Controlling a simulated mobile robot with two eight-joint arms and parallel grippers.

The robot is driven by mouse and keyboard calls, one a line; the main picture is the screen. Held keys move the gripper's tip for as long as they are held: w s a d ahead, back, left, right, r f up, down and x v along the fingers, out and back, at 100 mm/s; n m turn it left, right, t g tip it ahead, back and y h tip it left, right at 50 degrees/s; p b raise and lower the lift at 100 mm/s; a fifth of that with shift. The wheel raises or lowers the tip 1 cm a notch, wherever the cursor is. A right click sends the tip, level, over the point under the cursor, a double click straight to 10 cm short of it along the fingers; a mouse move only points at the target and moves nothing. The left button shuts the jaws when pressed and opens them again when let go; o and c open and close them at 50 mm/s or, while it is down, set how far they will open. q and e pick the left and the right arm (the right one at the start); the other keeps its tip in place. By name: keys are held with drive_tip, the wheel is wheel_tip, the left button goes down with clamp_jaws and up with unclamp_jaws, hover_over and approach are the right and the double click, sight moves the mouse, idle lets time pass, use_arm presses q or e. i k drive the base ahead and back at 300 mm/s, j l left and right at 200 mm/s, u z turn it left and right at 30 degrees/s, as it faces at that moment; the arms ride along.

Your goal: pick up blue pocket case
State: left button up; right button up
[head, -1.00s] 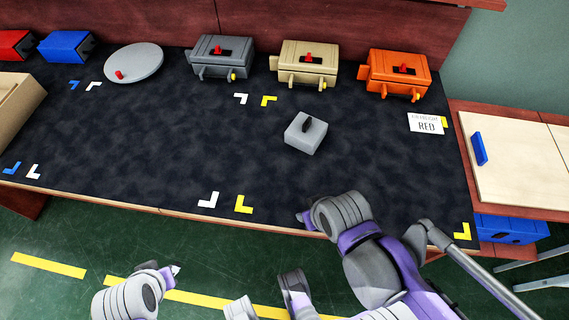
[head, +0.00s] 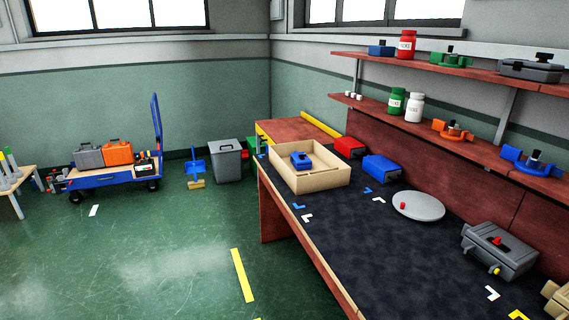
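A blue box-shaped case (head: 382,168) lies on the dark mat at the back of the workbench, beside a red case (head: 348,147). A smaller blue object with a dark knob-like top (head: 301,161) sits inside the open wooden tray (head: 312,184) at the bench's far end. I cannot tell from the view which of the two blue things is the pocket case. Neither of my grippers is in view.
A grey round plate (head: 420,207) with a red knob and a grey case (head: 497,252) stand along the bench (head: 370,255). Shelves (head: 455,140) hang above the bench at right. A blue cart (head: 105,178) stands at left.

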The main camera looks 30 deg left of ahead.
sight(300, 165)
drive_tip(key=l+u, duration=0.15)
drive_tip(key=u, duration=0.2)
drive_tip(key=l+u, duration=0.15)
drive_tip(key=u, duration=0.2)
drive_tip(key=l+u, duration=0.15)
drive_tip(key=u, duration=0.2)
drive_tip(key=i+u, duration=0.1)
drive_tip(key=i, duration=0.45)
